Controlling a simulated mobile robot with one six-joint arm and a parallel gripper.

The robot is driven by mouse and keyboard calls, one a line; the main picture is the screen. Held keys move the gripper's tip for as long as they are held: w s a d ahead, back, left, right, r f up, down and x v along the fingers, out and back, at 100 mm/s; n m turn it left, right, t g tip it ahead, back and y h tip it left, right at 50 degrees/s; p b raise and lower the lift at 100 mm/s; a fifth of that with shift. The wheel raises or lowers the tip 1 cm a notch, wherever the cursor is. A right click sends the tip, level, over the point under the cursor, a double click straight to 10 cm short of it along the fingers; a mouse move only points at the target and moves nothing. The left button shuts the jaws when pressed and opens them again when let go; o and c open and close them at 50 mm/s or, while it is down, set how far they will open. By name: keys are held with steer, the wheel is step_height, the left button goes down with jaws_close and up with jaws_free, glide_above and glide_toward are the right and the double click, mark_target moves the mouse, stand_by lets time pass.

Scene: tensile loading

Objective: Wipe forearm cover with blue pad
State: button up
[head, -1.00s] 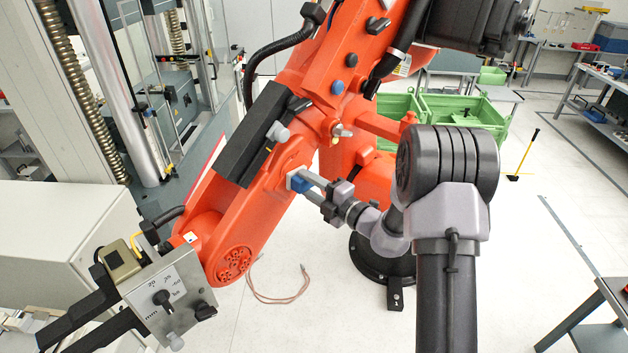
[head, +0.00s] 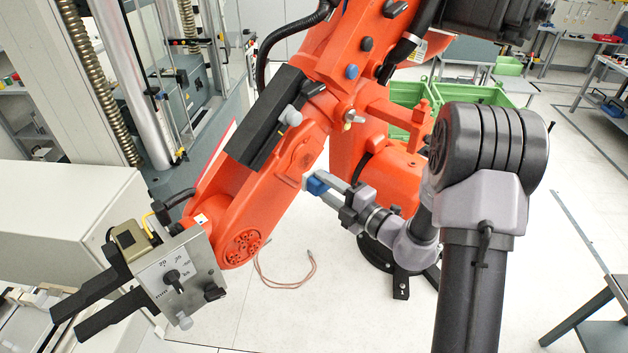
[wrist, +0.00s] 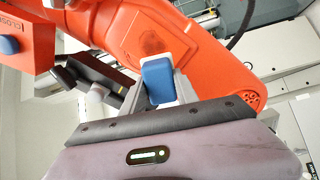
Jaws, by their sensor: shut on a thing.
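The blue pad (head: 317,186) has a pale backing and is held at the tip of my gripper (head: 321,188), which is shut on it. In the wrist view the blue pad (wrist: 157,82) stands between my fingers, in front of the orange forearm. The orange forearm cover (head: 228,205) slopes from upper right to lower left, with a faint darker smudge (head: 308,158) near its upper part. The smudge (wrist: 152,42) also shows just above the pad in the wrist view. In the head view the pad is beside the forearm's lower right edge; I cannot tell whether they touch.
A grey control box (head: 180,275) with a dial and black jaws sits at the forearm's end. A black block (head: 267,120) is mounted along the forearm. Green crates (head: 470,95) stand behind, and reddish cables (head: 287,280) lie on the floor.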

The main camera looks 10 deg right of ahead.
mark_target(309, 176)
steer(key=shift+s+d, duration=0.1)
steer(key=shift+s, duration=0.15)
steer(key=shift+v, duration=1.6)
steer(key=shift+w, duration=0.1)
steer(key=shift+p+x, duration=1.15)
steer(key=shift+x, duration=2.3)
steer(key=shift+p+x, duration=0.35)
steer(key=shift+x, duration=0.65)
